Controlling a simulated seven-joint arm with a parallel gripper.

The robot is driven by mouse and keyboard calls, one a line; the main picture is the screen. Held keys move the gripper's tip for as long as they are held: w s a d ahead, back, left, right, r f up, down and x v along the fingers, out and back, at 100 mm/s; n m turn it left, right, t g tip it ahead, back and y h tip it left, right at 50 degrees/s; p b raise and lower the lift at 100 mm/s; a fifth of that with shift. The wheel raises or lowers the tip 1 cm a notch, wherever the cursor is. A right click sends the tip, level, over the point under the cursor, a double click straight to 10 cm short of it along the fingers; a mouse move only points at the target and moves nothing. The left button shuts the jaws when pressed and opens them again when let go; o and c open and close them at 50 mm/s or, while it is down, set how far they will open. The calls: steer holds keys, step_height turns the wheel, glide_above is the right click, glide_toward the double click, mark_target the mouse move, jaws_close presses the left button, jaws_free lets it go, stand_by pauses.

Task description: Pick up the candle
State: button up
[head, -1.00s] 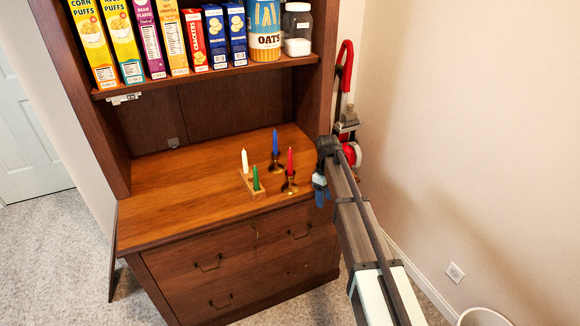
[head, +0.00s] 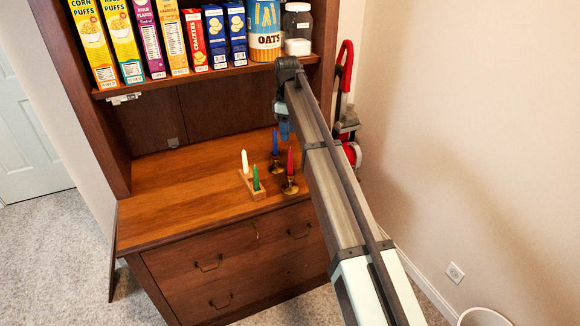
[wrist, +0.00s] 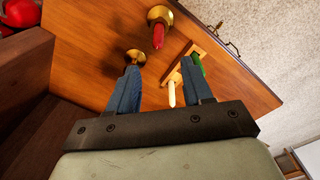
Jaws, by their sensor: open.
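Several candles stand upright on the wooden hutch counter. A blue candle (head: 275,142) and a red candle (head: 290,160) are each in a brass holder. A white candle (head: 245,161) and a green candle (head: 256,178) stand in a wooden block (head: 258,192). My gripper (head: 285,132) is beside the blue candle's upper part in the head view. In the wrist view my gripper (wrist: 164,72) is open, its two blue fingers apart. The white candle (wrist: 172,92) shows between the fingers, the red candle (wrist: 158,36) beyond them. The blue candle cannot be told from the left finger there.
Above the counter, a shelf (head: 215,80) holds cereal boxes (head: 120,40), an oats canister (head: 264,30) and a jar (head: 298,30). The hutch's side panel stands to the right. A red vacuum (head: 345,75) is beyond it. The counter's left part is clear.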

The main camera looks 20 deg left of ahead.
mark_target(290, 159)
step_height(290, 159, down, 7)
steer(key=shift+f, duration=0.1)
steer(key=shift+w+d+f, duration=0.1)
steer(key=shift+d+f, duration=0.05)
steer(key=shift+f, duration=1.1)
steer(key=shift+w+d+f, duration=0.1)
steer(key=shift+d+f, duration=0.05)
steer(key=shift+f, duration=1.1)
jaws_close()
